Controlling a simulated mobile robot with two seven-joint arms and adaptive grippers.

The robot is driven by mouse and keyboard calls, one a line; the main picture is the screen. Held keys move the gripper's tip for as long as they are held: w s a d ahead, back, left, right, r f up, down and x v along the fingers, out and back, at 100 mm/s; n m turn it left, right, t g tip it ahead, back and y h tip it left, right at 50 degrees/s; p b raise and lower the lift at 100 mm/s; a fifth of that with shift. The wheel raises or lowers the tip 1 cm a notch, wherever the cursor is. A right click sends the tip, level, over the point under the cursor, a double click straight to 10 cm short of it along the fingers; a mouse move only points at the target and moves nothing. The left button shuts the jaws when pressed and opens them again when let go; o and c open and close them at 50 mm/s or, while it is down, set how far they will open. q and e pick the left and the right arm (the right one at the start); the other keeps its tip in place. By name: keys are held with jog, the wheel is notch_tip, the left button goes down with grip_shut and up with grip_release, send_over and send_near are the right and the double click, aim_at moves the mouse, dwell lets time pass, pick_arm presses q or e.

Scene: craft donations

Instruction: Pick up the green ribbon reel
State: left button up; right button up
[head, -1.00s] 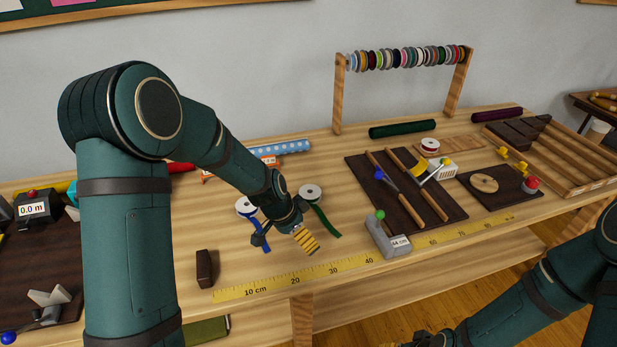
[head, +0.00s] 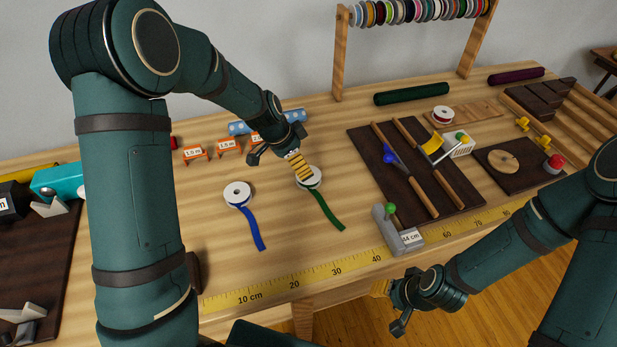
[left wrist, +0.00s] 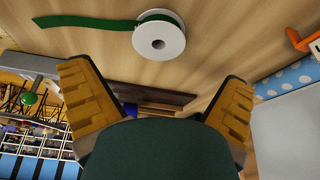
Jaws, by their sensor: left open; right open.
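The green ribbon reel (head: 313,184) is a white-flanged spool lying flat on the wooden bench, its green ribbon tail trailing toward the front right. My left gripper (head: 300,165) is open above the reel and hides part of it in the head view. In the left wrist view, the green ribbon reel (left wrist: 159,42) lies beyond the fingertips of my open left gripper (left wrist: 158,82), not between them. My right gripper (head: 383,289) is open and empty in front of the bench's front edge.
A blue ribbon reel (head: 237,193) lies left of the green one. A grey block with a green knob (head: 391,209) stands at front right, by a yellow ruler strip (head: 345,267). A dark board with tools (head: 388,150) lies right. Blue dotted roll (head: 240,128) lies behind.

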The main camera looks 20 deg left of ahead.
aim_at(312, 184)
pick_arm(q)
jog(key=b+x, duration=0.1)
jog(key=x, duration=0.7)
jog(key=shift+d+f+b, duration=0.15)
jog(key=shift+f+b, duration=0.05)
jog(key=shift+b, duration=0.1)
jog(key=c, duration=0.9)
